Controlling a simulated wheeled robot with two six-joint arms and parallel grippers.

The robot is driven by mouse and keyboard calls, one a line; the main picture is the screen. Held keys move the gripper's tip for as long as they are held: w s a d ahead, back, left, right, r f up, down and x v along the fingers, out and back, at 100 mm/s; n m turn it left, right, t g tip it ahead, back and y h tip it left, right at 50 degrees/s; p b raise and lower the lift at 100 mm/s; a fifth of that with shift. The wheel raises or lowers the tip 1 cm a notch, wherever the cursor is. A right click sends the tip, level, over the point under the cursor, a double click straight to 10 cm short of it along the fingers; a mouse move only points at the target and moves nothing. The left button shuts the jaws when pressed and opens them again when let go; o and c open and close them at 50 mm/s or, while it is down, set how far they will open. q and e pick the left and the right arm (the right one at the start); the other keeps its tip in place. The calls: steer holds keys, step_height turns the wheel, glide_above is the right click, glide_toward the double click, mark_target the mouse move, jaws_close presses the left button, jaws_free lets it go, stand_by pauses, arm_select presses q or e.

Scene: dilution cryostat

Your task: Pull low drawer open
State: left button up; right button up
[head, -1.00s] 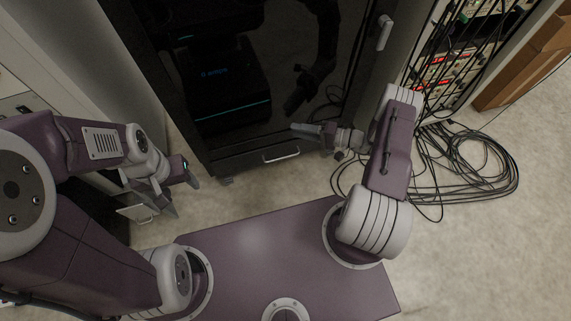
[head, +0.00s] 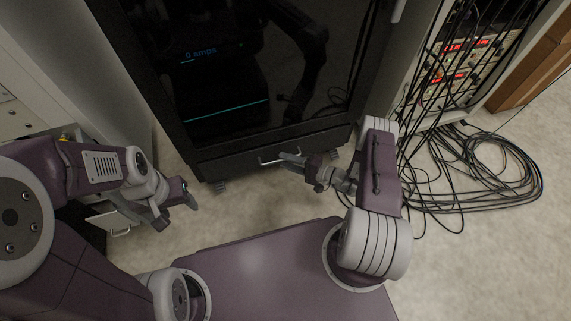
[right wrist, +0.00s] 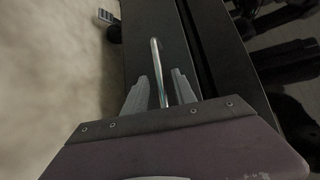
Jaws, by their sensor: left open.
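The low drawer (head: 228,167) is the dark front panel along the bottom of the black cabinet, and it looks closed. Its silver bar handle (head: 264,160) is partly covered by my right gripper (head: 287,160). In the right wrist view, the handle (right wrist: 155,55) runs lengthwise between the two grey fingers of the right gripper (right wrist: 159,76). There is a gap on each side of the bar, so the jaws look open around its near end. My left gripper (head: 176,211) is open and empty over the floor to the left, away from the drawer.
The black cabinet (head: 300,135) has a dark glass door above the drawer and castors below. A rack (head: 455,70) with lit displays stands at the right, and loose black cables (head: 490,180) lie on the floor. The floor before the drawer is clear.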

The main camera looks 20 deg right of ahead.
steer(key=shift+w+a, duration=0.25)
steer(key=shift+a, duration=0.05)
steer(key=shift+c, duration=0.3)
jaws_close()
stand_by(1.0)
